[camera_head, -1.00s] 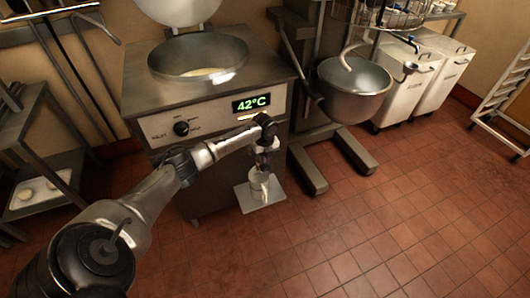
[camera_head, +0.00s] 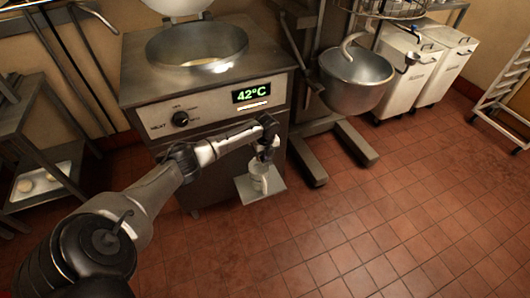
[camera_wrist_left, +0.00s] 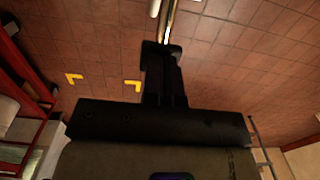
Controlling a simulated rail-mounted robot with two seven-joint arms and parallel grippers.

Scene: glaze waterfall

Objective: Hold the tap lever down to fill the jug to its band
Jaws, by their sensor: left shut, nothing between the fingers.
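The glaze machine (camera_head: 215,140) has a front panel reading 42°C. A pale jug (camera_head: 257,184) stands upright on the small tray (camera_head: 246,192) at the foot of its front. My left gripper (camera_head: 264,156) is in front of the machine, directly above the jug, pointing down, and overlaps its top. The tap and lever are hidden behind my gripper or too small to make out. In the left wrist view my left gripper (camera_wrist_left: 163,52) has its dark fingers together, with a shiny brass-coloured bar (camera_wrist_left: 167,20) just past the tips. The jug's band and fill level cannot be made out. My right gripper is not in view.
A mixer bowl (camera_head: 355,78) on a stand is right of the machine, with white bins (camera_head: 445,65) beyond. A metal rack (camera_head: 40,150) stands at the left. The tiled floor (camera_head: 370,220) in front is clear. Yellow corner marks (camera_wrist_left: 132,85) show on the floor.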

